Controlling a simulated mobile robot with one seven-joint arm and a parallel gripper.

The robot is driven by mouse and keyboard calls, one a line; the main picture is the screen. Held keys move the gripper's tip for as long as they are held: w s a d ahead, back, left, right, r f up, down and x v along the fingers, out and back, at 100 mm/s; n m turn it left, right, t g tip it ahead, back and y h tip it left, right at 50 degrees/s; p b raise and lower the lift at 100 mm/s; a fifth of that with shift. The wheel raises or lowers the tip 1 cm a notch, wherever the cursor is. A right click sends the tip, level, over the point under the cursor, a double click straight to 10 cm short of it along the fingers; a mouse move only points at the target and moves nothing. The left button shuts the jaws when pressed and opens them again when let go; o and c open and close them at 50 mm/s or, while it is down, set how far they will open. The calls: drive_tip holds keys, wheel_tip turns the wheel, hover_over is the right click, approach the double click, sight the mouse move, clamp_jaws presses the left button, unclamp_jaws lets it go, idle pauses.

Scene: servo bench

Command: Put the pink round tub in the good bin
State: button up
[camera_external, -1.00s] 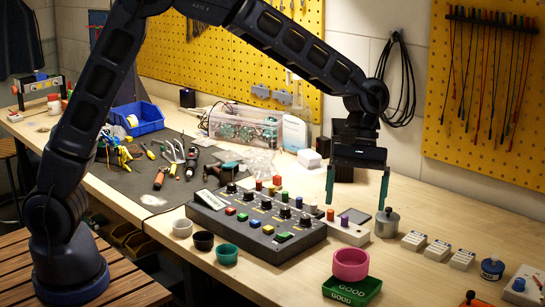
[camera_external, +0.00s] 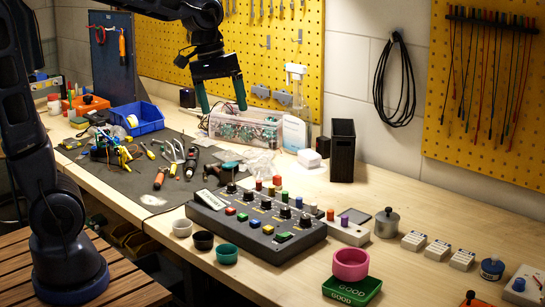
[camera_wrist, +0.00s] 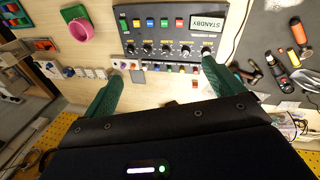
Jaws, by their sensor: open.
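The pink round tub (camera_external: 350,263) stands upright at the far side of the green good bin (camera_external: 362,291), near the bench's front right. It overlaps the bin's back part; I cannot tell whether its base rests fully inside. In the wrist view the tub (camera_wrist: 81,30) overlaps the edge of the green bin (camera_wrist: 72,12) at the upper left. My gripper (camera_external: 222,107) is open and empty, high over the back left of the bench, far from the tub. Its two green fingers (camera_wrist: 162,75) are spread in the wrist view.
A grey control box (camera_external: 262,222) with knobs and coloured buttons lies mid-bench. Three small cups, including a teal one (camera_external: 227,254), stand before it. A black bin (camera_external: 342,152) stands by the wall. A clear box (camera_external: 245,130) is below my gripper.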

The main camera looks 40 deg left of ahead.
drive_tip(key=s+a+f+m+t+y, duration=0.1)
drive_tip(key=s+a+m+t+y, duration=0.1)
drive_tip(key=s+a, duration=1.2)
drive_tip(key=shift+s+a+f+t, duration=0.3)
drive_tip(key=shift+s+a+t, duration=0.05)
drive_tip(key=shift+s+t, duration=0.45)
